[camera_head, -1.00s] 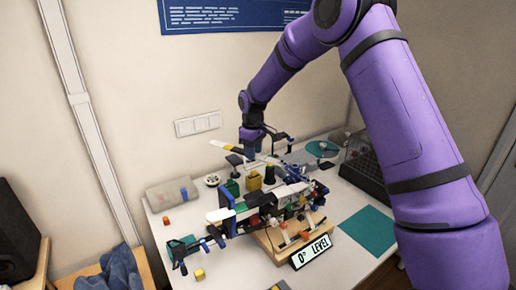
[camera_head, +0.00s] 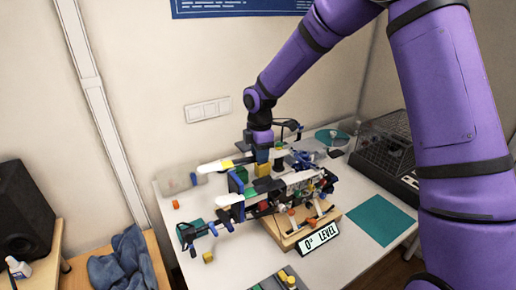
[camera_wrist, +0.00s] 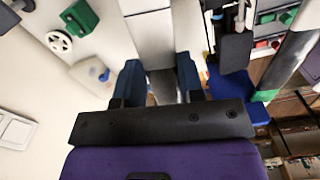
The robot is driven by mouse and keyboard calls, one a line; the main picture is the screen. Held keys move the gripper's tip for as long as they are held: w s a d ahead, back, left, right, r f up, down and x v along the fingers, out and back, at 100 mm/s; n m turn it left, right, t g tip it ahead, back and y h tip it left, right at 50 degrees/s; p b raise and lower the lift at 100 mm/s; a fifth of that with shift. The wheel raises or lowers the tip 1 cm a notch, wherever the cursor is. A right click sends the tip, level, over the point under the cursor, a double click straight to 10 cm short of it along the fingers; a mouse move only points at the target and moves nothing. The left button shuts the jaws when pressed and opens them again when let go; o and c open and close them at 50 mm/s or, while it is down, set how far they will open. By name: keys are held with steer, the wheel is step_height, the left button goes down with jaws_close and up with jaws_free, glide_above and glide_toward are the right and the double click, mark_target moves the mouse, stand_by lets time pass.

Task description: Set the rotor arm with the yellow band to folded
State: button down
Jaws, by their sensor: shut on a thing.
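The rotor arm with the yellow band (camera_head: 228,163) is a pale bar on the left rear side of the servo assembly (camera_head: 285,190). Its white tip points left and its other end runs toward my gripper (camera_head: 262,153). In the wrist view my gripper (camera_wrist: 160,82) has two blue fingers closed on a pale grey bar (camera_wrist: 150,35), which appears to be this arm. The yellow band does not show there. The arm's pivot is hidden in the head view. Another white arm (camera_head: 229,199) lies nearer the front.
The assembly stands on a wooden base with a "0° LEVEL" sign (camera_head: 318,238). A yellow block (camera_head: 262,170) is close under my gripper. A dark cage-like box (camera_head: 385,145) stands at right. A teal mat (camera_head: 367,225) lies flat, clear of objects. Loose small blocks lie at left.

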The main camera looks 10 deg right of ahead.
steer(key=shift+s+d+n, duration=0.25)
steer(key=shift+s+n, duration=0.6)
steer(key=shift+n, duration=0.05)
steer(key=shift+s+d+n, duration=0.25)
steer(key=shift+s+n, duration=0.55)
steer(key=shift+n, duration=0.1)
steer(key=c, duration=0.7)
jaws_free()
step_height(320, 180, up, 11)
steer(key=shift+f, duration=0.1)
